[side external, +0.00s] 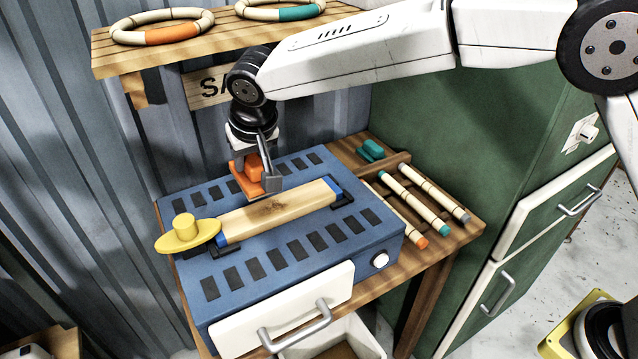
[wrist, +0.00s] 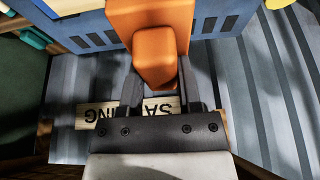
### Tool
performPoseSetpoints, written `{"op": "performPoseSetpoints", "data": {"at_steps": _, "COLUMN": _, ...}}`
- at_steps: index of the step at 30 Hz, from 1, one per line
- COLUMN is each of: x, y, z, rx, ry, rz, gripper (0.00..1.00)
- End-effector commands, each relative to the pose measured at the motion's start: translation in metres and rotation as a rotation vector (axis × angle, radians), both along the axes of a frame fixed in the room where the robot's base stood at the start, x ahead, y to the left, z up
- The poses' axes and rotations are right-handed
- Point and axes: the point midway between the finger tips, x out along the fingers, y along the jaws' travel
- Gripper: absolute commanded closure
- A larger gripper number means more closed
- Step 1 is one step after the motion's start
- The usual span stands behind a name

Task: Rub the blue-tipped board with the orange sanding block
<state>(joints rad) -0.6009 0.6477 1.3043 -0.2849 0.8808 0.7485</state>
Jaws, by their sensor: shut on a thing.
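The blue-tipped board (side external: 278,210) is a pale wooden plank with blue ends and a dark smudge near its middle. It lies on top of the blue slotted bench (side external: 300,262). My gripper (side external: 262,180) is shut on the orange sanding block (side external: 246,184), at the back edge of the board. I cannot tell whether the block touches the board. In the wrist view the orange block (wrist: 156,57) sits between the two dark fingers (wrist: 158,88).
A yellow knob on a disc (side external: 186,232) stands at the board's left end. Several tipped rods (side external: 418,200) and a teal block (side external: 370,150) lie on the right of the wooden table. A shelf with rings (side external: 160,28) hangs behind. A green cabinet (side external: 450,110) stands at the right.

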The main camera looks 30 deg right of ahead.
Motion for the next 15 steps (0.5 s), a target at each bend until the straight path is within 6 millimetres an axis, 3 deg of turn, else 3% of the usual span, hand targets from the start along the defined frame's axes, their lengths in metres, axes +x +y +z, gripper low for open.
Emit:
{"op": "performPoseSetpoints", "data": {"at_steps": 8, "x": 0.000, "y": 0.001, "z": -0.004, "rx": 0.000, "ry": 0.000, "rz": -0.001, "gripper": 1.00}}
{"op": "performPoseSetpoints", "data": {"at_steps": 15, "x": 0.000, "y": 0.000, "z": -0.023, "rx": 0.000, "ry": 0.001, "rz": 0.000, "gripper": 1.00}}
